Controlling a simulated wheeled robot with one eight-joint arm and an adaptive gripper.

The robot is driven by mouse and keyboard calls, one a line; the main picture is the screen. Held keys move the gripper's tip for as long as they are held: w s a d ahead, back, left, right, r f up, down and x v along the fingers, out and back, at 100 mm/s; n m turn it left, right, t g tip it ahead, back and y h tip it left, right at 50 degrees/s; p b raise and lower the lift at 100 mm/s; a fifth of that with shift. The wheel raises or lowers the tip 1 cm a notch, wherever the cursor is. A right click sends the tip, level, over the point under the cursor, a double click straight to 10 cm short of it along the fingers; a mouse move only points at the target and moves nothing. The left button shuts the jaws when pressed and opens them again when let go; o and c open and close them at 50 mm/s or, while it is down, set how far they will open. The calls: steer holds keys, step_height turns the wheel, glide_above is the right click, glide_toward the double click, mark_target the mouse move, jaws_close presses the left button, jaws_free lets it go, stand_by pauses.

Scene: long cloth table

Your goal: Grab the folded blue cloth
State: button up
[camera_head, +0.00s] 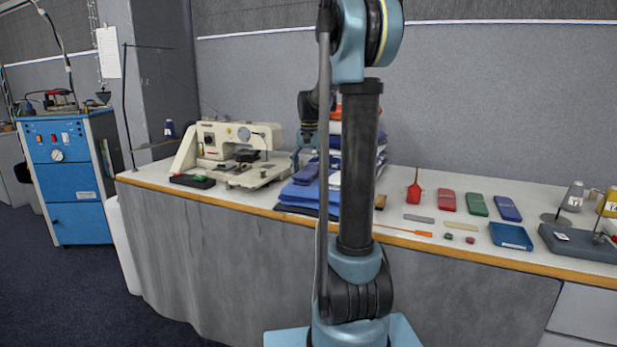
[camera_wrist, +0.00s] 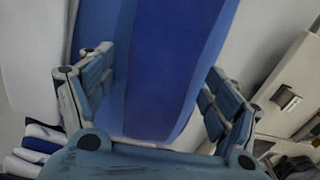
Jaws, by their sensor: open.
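Folded blue cloth (camera_head: 299,194) lies in a low pile on the table, just left of my arm in the head view; my arm hides part of it. In the wrist view, a blue cloth (camera_wrist: 172,50) with a darker blue upper area fills the space between my fingers. My gripper (camera_wrist: 160,72) is open, with one finger on each side of this cloth. I cannot tell whether the fingers touch it. In the head view my gripper is small and partly hidden above the pile.
A cream sewing machine (camera_head: 225,142) stands left of the pile, with a black tray (camera_head: 192,181) in front. A taller stack of folded cloths (camera_head: 380,158) stands behind my arm. Small tools, coloured cases and a blue tray (camera_head: 511,236) lie to the right. The table's wooden edge (camera_head: 450,250) runs along the front.

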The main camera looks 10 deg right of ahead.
steer(key=c, duration=1.2)
steer(key=shift+r, duration=0.15)
